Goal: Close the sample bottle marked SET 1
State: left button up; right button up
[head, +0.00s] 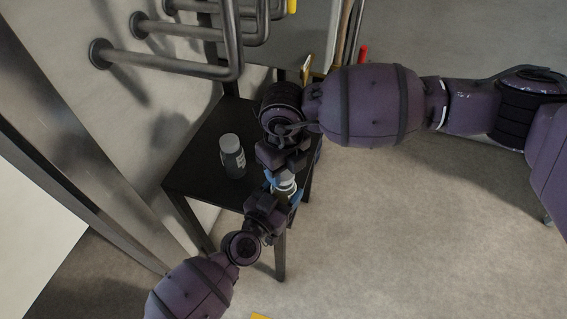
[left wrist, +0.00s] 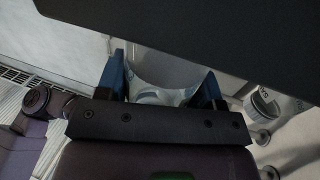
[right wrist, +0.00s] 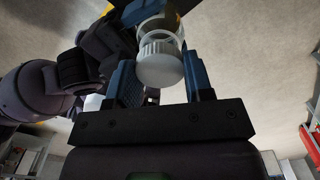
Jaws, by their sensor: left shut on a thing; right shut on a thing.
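My left gripper (head: 274,204) is shut on a clear sample bottle, seen between its blue fingers in the left wrist view (left wrist: 165,75). My right gripper (head: 288,172) is shut on a ribbed white cap (right wrist: 160,63), close to that bottle's neck. In the right wrist view the cap lies in line with the bottle; I cannot tell whether it is seated. In the head view the grippers mostly hide the held bottle. A second bottle (head: 232,158) with a pale cap stands upright on the black table (head: 207,132). I cannot read either label, so SET 1 is not identifiable.
Grey pipes (head: 185,66) run along the wall behind the table. The held bottle is above the table's front right part. The floor (head: 400,220) to the right is open. A small yellow thing (head: 261,317) shows at the bottom edge.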

jog(key=shift+f, duration=0.6)
dwell(0.7)
